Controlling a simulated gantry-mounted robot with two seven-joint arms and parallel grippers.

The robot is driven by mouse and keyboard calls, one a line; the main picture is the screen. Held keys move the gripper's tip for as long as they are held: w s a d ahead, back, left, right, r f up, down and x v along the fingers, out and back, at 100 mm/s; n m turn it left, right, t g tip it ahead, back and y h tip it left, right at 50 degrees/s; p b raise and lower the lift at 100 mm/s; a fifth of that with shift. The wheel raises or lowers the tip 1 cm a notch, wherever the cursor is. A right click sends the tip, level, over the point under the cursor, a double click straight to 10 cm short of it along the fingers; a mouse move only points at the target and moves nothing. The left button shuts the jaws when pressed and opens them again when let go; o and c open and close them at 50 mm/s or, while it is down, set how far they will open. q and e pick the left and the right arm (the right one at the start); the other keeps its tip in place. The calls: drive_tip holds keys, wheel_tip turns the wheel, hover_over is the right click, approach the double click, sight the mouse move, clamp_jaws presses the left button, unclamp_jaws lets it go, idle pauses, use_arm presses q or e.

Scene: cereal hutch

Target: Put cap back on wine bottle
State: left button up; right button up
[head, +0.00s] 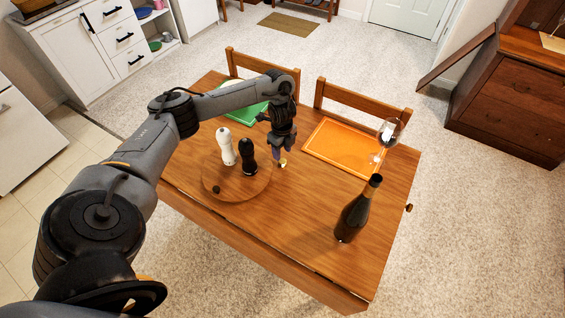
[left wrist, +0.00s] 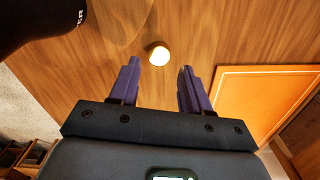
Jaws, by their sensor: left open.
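A dark wine bottle (head: 354,212) stands upright on the wooden table (head: 300,235), near its right front side. A small, pale, cork-like cap (head: 283,163) is on the tabletop beside the round wooden board. In the left wrist view, the cap (left wrist: 158,54) shows just beyond the fingertips, roughly centred between them. My left gripper (head: 279,154) points down close to the cap. Its purple fingers (left wrist: 156,72) are apart with nothing between them. The exact gap between fingertips and cap is hard to tell. My right gripper is not in view.
A round board (head: 235,192) holds a white mill (head: 226,147), a black mill (head: 248,158) and a small dark object (head: 216,189). A wine glass (head: 388,133) stands by the orange placemat (head: 345,148). Green placemat (head: 247,113) lies behind. Tabletop between cap and bottle is clear.

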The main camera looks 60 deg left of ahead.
sight(282, 160)
use_arm(q)
wheel_tip(282, 160, down, 5)
drive_tip(key=b, duration=0.3)
drive_tip(key=shift+f, duration=0.15)
drive_tip(key=shift+c, duration=0.4)
drive_tip(key=c, duration=0.7)
